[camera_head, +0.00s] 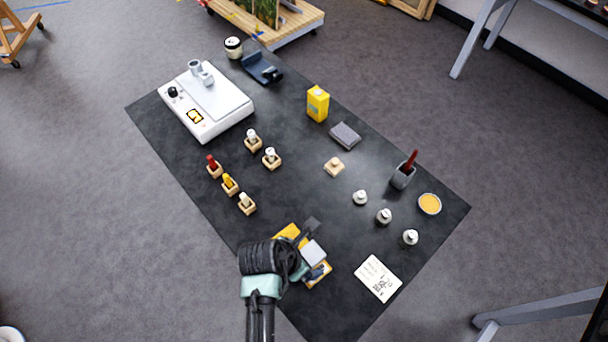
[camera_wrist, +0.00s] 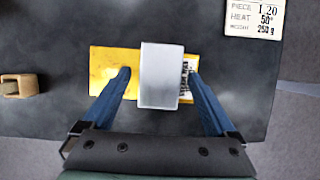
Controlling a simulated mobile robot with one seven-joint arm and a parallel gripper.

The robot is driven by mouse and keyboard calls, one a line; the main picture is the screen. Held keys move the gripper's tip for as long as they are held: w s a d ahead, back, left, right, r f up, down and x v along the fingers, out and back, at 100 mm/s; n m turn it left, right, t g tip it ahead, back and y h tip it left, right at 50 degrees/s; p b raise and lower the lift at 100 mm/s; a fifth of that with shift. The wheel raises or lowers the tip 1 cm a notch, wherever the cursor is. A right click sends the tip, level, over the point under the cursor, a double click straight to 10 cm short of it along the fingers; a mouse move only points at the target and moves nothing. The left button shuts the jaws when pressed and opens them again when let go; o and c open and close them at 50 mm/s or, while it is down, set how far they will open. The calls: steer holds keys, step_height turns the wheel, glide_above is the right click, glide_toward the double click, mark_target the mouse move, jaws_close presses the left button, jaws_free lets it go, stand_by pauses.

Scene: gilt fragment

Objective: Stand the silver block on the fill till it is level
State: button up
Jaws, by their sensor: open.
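The silver block (camera_wrist: 160,90) rests on or just above a yellow-gold piece (camera_wrist: 108,72) in the wrist view, which it covers across the middle. The block also shows in the head view (camera_head: 314,252), with yellow parts of the piece (camera_head: 287,231) on either side. My gripper (camera_wrist: 158,74) is open, with one blue finger on each side of the block. A small gap shows at each finger, so no grip is seen. In the head view my arm partly hides this spot. The fill under the block is hidden.
A written card (camera_head: 378,278) lies to the right. A white hot plate or scale (camera_head: 222,108), several wooden stands with small bottles, white-topped weights (camera_head: 384,216), a yellow carton (camera_head: 318,103) and a grey cup (camera_head: 402,178) stand across the dark mat (camera_head: 300,135). Its middle has free room.

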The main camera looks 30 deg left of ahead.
steer(key=v, duration=1.2)
steer(key=shift+r, duration=0.2)
